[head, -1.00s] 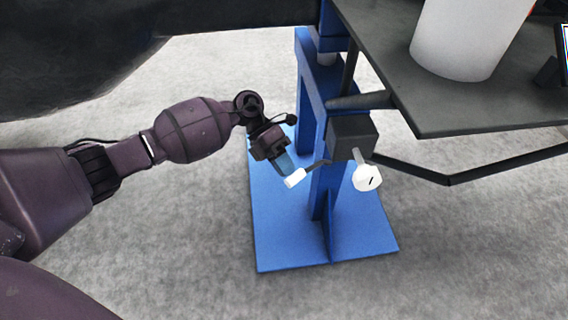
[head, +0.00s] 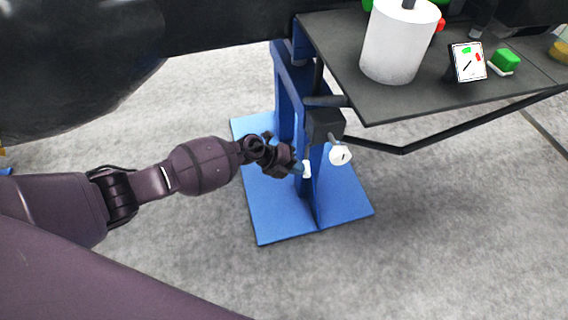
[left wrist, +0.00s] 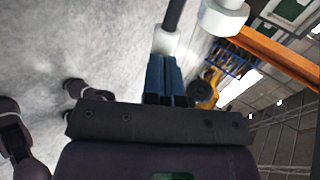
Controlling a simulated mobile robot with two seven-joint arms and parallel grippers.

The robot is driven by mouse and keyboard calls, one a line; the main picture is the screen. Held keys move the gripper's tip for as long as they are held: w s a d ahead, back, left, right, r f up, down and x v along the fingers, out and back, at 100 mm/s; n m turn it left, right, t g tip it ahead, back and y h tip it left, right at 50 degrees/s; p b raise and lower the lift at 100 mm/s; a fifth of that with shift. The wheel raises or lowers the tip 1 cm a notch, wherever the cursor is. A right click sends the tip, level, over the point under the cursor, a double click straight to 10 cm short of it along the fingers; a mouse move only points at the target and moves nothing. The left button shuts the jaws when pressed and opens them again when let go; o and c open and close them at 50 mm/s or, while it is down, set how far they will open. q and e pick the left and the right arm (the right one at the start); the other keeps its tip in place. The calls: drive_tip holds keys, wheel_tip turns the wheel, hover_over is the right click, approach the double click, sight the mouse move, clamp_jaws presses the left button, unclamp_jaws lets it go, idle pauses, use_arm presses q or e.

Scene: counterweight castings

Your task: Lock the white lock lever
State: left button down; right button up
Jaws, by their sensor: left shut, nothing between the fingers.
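The white lock lever (head: 307,170) has a white grip on a thin dark rod below the black block (head: 325,125) on the blue stand. It hangs nearly straight down. My left gripper (head: 299,168) is shut and empty, with its blue fingertips at the left side of the white grip, seemingly touching it. In the left wrist view the shut fingers (left wrist: 165,78) point at the white grip (left wrist: 165,42), which sits right at their tips. My right gripper is not in view.
A white round knob (head: 340,155) with a black mark sits just right of the lever. The dark table (head: 420,95) above holds a white cylinder (head: 398,45), a small marked card (head: 467,62) and a green button (head: 505,61). The floor around the blue base (head: 275,215) is clear.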

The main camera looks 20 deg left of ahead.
use_arm(q)
drive_tip(key=shift+w+d+r+n+t+p, duration=0.1)
drive_tip(key=shift+d+r+n+t+p, duration=0.15)
drive_tip(key=shift+d+n+t+p, duration=0.35)
drive_tip(key=shift+d+f+p, duration=0.3)
drive_tip(key=shift+d+f, duration=0.05)
drive_tip(key=shift+d, duration=0.3)
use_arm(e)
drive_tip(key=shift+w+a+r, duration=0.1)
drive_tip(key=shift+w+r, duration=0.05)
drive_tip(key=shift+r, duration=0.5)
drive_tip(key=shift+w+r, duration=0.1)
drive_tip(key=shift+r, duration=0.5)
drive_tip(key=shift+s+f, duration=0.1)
use_arm(q)
drive_tip(key=shift+a+r, duration=0.2)
drive_tip(key=shift+a, duration=0.15)
drive_tip(key=s+p+v, duration=0.1)
drive_tip(key=p+v, duration=0.3)
drive_tip(key=v, duration=0.9)
drive_tip(key=shift+p, duration=0.35)
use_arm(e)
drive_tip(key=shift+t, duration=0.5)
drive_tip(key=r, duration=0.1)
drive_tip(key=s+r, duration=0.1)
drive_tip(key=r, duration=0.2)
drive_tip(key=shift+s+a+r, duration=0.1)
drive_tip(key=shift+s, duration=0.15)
